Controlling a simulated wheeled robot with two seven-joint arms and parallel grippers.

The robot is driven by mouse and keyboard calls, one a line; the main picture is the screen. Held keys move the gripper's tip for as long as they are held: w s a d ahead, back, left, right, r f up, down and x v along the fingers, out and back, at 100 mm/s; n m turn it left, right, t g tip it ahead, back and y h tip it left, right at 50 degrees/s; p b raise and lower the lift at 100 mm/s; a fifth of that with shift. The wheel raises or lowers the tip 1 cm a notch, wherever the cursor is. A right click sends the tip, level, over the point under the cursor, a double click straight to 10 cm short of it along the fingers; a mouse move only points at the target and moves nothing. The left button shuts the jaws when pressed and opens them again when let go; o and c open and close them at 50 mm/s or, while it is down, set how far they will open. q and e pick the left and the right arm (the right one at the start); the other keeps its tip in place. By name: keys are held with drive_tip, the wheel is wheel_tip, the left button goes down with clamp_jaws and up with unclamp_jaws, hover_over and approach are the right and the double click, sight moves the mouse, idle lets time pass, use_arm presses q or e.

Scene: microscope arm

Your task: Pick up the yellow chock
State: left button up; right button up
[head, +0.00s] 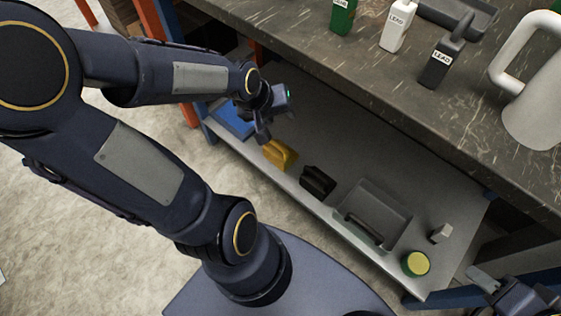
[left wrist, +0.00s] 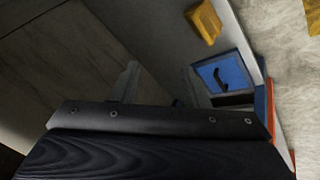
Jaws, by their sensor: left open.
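The yellow chock (head: 280,155) sits on the grey lower shelf (head: 345,150) near its front edge. It also shows at the top of the left wrist view (left wrist: 203,22). My left gripper (head: 275,116) is open and empty, over the shelf just behind the chock and apart from it. In the left wrist view its fingers (left wrist: 163,85) are spread, with the chock outside the gap, up and to the right. My right gripper (head: 512,288) is at the bottom right corner, partly cut off, far from the chock.
A black chock (head: 318,182) stands right of the yellow one. A blue tray (head: 233,119) lies at the shelf's left end. A grey bin (head: 375,210) and a green-yellow round item (head: 415,263) are further right. The worktop (head: 390,75) with bottles overhangs the shelf.

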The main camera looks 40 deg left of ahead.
use_arm(q)
drive_tip(key=w+a+f+n+b, duration=0.1)
drive_tip(key=w+a+f+n, duration=0.15)
drive_tip(key=f, duration=0.35)
drive_tip(key=w+a+f+n, duration=0.2)
drive_tip(key=a+f, duration=0.1)
drive_tip(key=f, duration=0.4)
drive_tip(key=n+b, duration=0.1)
drive_tip(key=n, duration=0.3)
approach(276, 145)
drive_tip(key=x, duration=0.3)
drive_tip(key=shift+w+d+f+t+b, duration=0.1)
drive_tip(key=shift+w+f+t+b, duration=0.2)
drive_tip(key=shift+f, duration=0.25)
drive_tip(key=shift+w+d+f+t+b, duration=0.1)
drive_tip(key=shift+w+f+t+b, duration=0.15)
drive_tip(key=shift+f, duration=0.35)
drive_tip(key=b+x, duration=0.3)
drive_tip(key=x, duration=0.2)
drive_tip(key=shift+a+f, duration=0.1)
drive_tip(key=shift+f, duration=0.2)
drive_tip(key=shift+r, duration=0.1)
clamp_jaws()
